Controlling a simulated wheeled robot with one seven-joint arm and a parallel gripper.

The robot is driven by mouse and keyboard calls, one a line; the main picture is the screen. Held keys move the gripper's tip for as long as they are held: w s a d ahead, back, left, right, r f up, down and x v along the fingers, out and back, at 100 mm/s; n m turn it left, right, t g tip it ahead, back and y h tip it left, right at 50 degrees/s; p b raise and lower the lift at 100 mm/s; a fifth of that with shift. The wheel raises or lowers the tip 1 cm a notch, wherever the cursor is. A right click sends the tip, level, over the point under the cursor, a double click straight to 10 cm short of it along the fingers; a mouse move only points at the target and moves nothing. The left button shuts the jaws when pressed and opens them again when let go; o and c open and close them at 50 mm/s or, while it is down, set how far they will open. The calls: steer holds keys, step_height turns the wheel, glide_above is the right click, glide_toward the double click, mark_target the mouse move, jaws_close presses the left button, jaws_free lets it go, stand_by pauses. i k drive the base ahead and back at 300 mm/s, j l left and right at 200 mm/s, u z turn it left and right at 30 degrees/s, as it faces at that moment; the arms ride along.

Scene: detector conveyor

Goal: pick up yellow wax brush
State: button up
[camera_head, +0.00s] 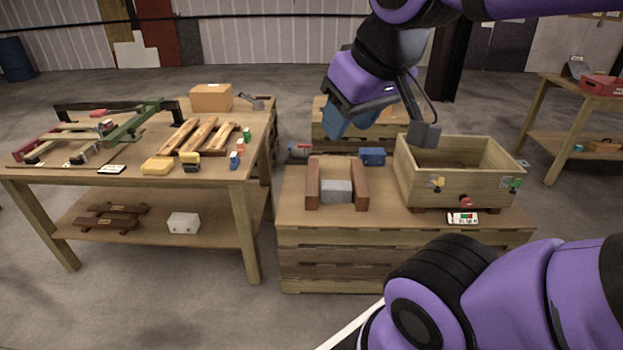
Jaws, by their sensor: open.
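A small block with a yellow top and dark lower part (190,161), which looks like the yellow wax brush, sits near the front edge of the left workbench (215,176). A plain yellow block (157,166) lies just left of it. My gripper (385,132) is open, high at the upper middle right, well to the right of the brush and apart from it. Its fingers appear as a blue part and a grey part, with nothing seen between them. The brush is not covered by my arm.
Wooden pieces (196,136) lie behind the brush, and small coloured bottles (239,146) stand to its right. A gap separates the two work surfaces.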

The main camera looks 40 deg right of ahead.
mark_target(191, 161)
steer(key=i+u, duration=0.15)
steer(key=i, duration=0.5)
steer(key=i+l+u, duration=0.15)
steer(key=i, duration=0.45)
steer(key=i+l+u, duration=0.15)
steer(key=i, duration=0.45)
